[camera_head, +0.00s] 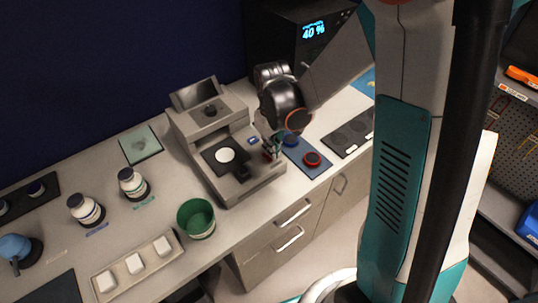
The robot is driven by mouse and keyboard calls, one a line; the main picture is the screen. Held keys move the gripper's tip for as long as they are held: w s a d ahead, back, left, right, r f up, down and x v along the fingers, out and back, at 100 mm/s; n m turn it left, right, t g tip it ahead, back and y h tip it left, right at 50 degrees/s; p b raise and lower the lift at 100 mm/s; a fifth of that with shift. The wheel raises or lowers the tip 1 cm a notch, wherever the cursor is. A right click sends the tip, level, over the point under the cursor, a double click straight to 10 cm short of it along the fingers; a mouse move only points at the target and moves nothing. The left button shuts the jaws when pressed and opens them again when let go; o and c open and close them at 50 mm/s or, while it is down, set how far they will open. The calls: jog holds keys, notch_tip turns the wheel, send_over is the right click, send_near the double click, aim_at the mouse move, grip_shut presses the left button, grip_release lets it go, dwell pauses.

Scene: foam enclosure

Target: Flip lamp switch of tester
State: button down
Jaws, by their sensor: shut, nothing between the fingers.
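The tester (182,128) is a grey bench instrument with a tilted dark screen (196,93) on top and a black stage holding a white disc (225,155). It stands upright on the counter. My gripper (271,152) points down at the tester's right side, close against it. It is shut and holds nothing. I cannot tell whether its fingertips touch the tester. A small blue detail (253,140) shows on the tester just left of the gripper. I cannot make out the lamp switch; the gripper may cover it.
Right of the gripper, a blue mat (318,171) carries a red round piece (312,159) and a blue one (291,139). A dark tray (349,134) lies beyond. A green cup (196,217), white bottles (133,184) and a beige tray (136,269) stand left and in front.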

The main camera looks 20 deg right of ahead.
jog(key=shift+f+b, duration=0.75)
jog(key=shift+f, duration=0.15)
dwell(0.4)
jog(key=shift+r+p, duration=2.3)
jog(key=shift+r, duration=1.2)
jog(key=s+r+m+t+b, duration=0.1)
jog(key=s+r+t+b, duration=0.2)
jog(key=s, duration=0.4)
jog(key=s+r+m+t+b, duration=0.2)
jog(key=s+r+t+b, duration=0.2)
jog(key=s+b, duration=0.2)
jog(key=shift+s+m, duration=0.3)
jog(key=shift+s, duration=0.75)
